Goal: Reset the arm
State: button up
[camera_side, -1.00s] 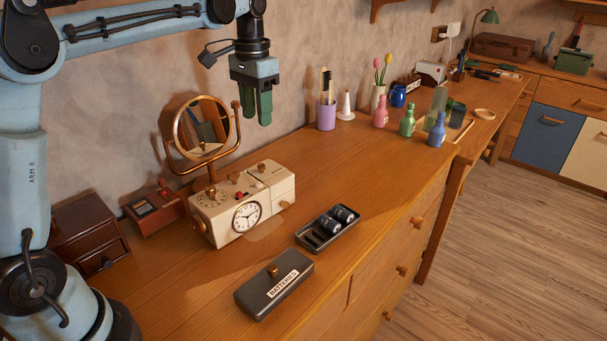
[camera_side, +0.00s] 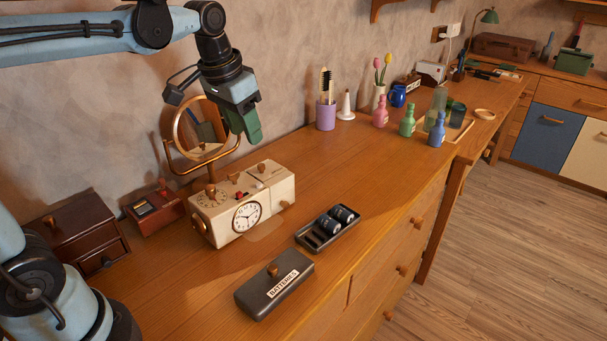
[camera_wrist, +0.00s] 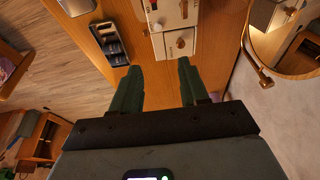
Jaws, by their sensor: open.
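My gripper (camera_side: 247,130) is empty above the back of the dresser, in front of the round mirror and above the clock in the side view. In the wrist view my gripper's green fingers (camera_wrist: 158,80) stand apart with nothing between them. The cream clock (camera_side: 243,203) stands upright on the dresser below it. The clock also shows beyond the fingers in the wrist view (camera_wrist: 172,30).
A copper-framed mirror (camera_side: 168,143) stands close to my gripper. A black battery tray (camera_side: 327,229) holds dark cells; its lid (camera_side: 274,285) lies nearby. A brown drawer box (camera_side: 86,228) stands left. A purple cup (camera_side: 326,115) and bottles (camera_side: 408,121) stand right. The dresser's middle is clear.

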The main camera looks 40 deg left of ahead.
jog(key=s+d+f+t, duration=0.3)
jog(key=s+f+t, duration=0.1)
jog(key=s+f, duration=0.3)
jog(key=shift+s+d+f, duration=0.2)
jog(key=shift+s+d, duration=0.1)
jog(key=shift+s, duration=0.65)
